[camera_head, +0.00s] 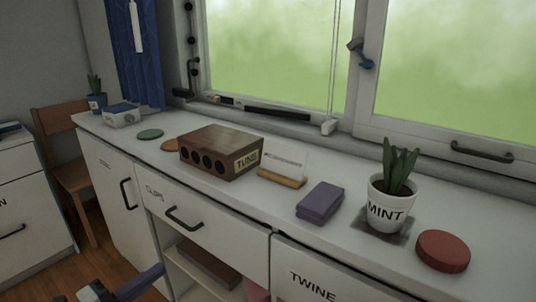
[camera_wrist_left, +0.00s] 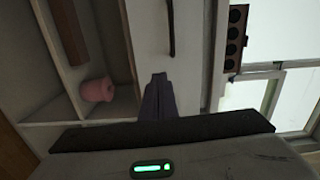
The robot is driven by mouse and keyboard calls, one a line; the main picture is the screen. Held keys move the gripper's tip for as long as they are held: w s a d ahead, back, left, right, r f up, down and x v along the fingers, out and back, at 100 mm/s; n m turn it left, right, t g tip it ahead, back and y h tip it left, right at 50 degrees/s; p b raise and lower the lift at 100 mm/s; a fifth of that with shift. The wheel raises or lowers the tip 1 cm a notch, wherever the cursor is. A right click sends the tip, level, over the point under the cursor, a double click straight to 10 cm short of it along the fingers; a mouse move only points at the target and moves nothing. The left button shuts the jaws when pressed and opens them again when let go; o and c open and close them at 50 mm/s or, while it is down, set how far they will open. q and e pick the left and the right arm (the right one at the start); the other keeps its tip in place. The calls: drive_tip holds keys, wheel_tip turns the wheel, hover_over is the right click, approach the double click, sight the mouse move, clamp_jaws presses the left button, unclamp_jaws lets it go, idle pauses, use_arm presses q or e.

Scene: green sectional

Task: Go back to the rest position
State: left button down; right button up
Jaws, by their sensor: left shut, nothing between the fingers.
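My left gripper (camera_head: 158,269) is at the lower left of the head view, low in front of the white cabinet (camera_head: 115,180) and apart from the countertop. Its fingers are together with nothing between them. In the left wrist view the closed fingers (camera_wrist_left: 158,82) point toward the cabinet front, beside the open shelf. My right gripper is in neither view.
The countertop (camera_head: 330,235) holds a wooden box (camera_head: 215,146), a purple block (camera_head: 320,202), a potted mint (camera_head: 388,212) and a red disc (camera_head: 443,250). Drawer handles (camera_head: 183,221) stick out. The open shelf holds a pink roll (camera_wrist_left: 97,90). A wooden chair (camera_head: 66,140) stands left.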

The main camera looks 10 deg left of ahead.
use_arm(q)
drive_tip(key=s+d+f+n+g+y+p, duration=0.2)
drive_tip(key=s+d+f+n, duration=0.4)
drive_tip(key=s+d+n, duration=0.3)
drive_tip(key=s+d+f+n+g+y+p, duration=0.3)
drive_tip(key=s+d+f+n+g+p, duration=0.2)
drive_tip(key=s+d+n, duration=0.4)
drive_tip(key=s+f+n, duration=0.1)
drive_tip(key=s+n, duration=0.1)
drive_tip(key=s, duration=0.1)
drive_tip(key=shift+s+n+y, duration=0.3)
drive_tip(key=shift+s, duration=0.05)
